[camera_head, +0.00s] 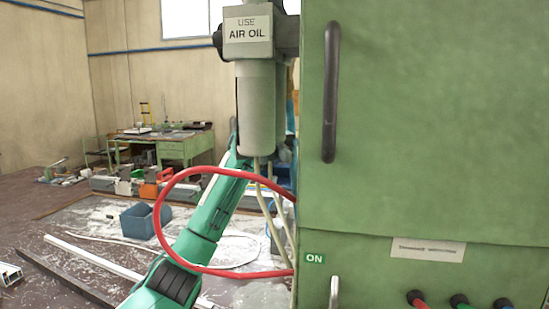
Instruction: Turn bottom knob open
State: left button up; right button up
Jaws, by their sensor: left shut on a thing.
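An air oil unit (256,105) with a grey cylinder and a "USE AIR OIL" label hangs at the top centre, beside the green cabinet. My left arm rises from the bottom left, passing behind a red hose loop. Its upper end goes behind the cylinder, where only a dark sliver of my left gripper (234,135) shows at the cylinder's left edge. The fingertips, and what they are shut on, are hidden. I cannot make out the bottom knob; the cylinder may cover it. My right gripper is not in view.
The green cabinet (440,130) with a dark handle (330,92) fills the right side. The red hose (160,205) loops across my left arm. Pale tubes (272,210) hang below the cylinder.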

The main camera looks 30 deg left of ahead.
pick_arm(q)
jog(key=shift+a+m+g+y, duration=0.1)
jog(key=shift+m+g+y, duration=0.4)
jog(key=shift+y, duration=0.1)
jog(key=o, duration=1)
